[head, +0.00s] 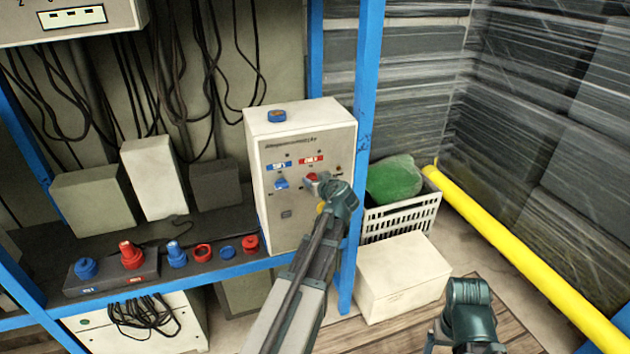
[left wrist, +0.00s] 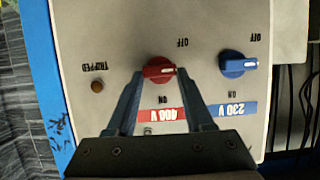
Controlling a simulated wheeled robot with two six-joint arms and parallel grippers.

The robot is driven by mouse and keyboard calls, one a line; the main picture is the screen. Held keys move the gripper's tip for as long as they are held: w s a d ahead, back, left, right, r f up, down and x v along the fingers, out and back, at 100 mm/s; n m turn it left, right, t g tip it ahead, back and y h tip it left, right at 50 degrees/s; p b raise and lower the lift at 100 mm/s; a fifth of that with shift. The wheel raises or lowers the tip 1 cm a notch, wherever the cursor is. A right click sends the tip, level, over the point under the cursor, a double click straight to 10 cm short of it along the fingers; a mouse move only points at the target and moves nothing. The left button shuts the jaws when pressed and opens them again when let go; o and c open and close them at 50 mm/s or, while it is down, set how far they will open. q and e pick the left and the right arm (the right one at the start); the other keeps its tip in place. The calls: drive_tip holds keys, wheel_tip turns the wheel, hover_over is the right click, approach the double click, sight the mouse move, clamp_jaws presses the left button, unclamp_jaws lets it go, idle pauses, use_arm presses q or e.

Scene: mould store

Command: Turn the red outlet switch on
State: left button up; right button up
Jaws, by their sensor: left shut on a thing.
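The red outlet switch (head: 311,178) is a round knob on the front of a light grey box (head: 270,225), below a red label. In the left wrist view, which is upside down, the red switch (left wrist: 160,70) sits by the 400 V label (left wrist: 160,114) with ON and OFF marks. Its white pointer mark faces right in that picture. My left gripper (left wrist: 160,76) is shut on the red switch, one finger on each side. In the head view my left gripper (head: 322,184) partly covers the switch. My right arm shows at the lower right, its fingers out of view.
A blue switch (left wrist: 238,64) with a 230 V label sits beside the red one. A blue post (head: 362,130) stands just right of the box. Red and blue plugs line the shelf (head: 205,264). A white crate (head: 402,215) and a carton (head: 400,280) stand at right.

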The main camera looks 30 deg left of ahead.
use_arm(q)
clamp_jaws()
drive_tip(key=shift+w+d+f+m+g+y+b, duration=0.25)
drive_tip(key=shift+m+g+y+b, duration=0.3)
drive_tip(key=shift+m+y+b, duration=1)
drive_tip(key=shift+w+d+f+m+g+y+b, duration=0.1)
drive_tip(key=shift+f+m+g+y+b, duration=0.35)
drive_tip(key=shift+m+b, duration=1.9)
drive_tip(key=shift+w+d+f+m+g+y+b, duration=0.2)
drive_tip(key=shift+m+g+y+b, duration=0.75)
drive_tip(key=shift+m, duration=1.85)
drive_tip(key=shift+t+y, duration=0.35)
drive_tip(key=shift+y, duration=0.1)
drive_tip(key=shift+r, duration=0.1)
drive_tip(key=o, duration=1)
unclamp_jaws()
drive_tip(key=shift+c, duration=0.2)
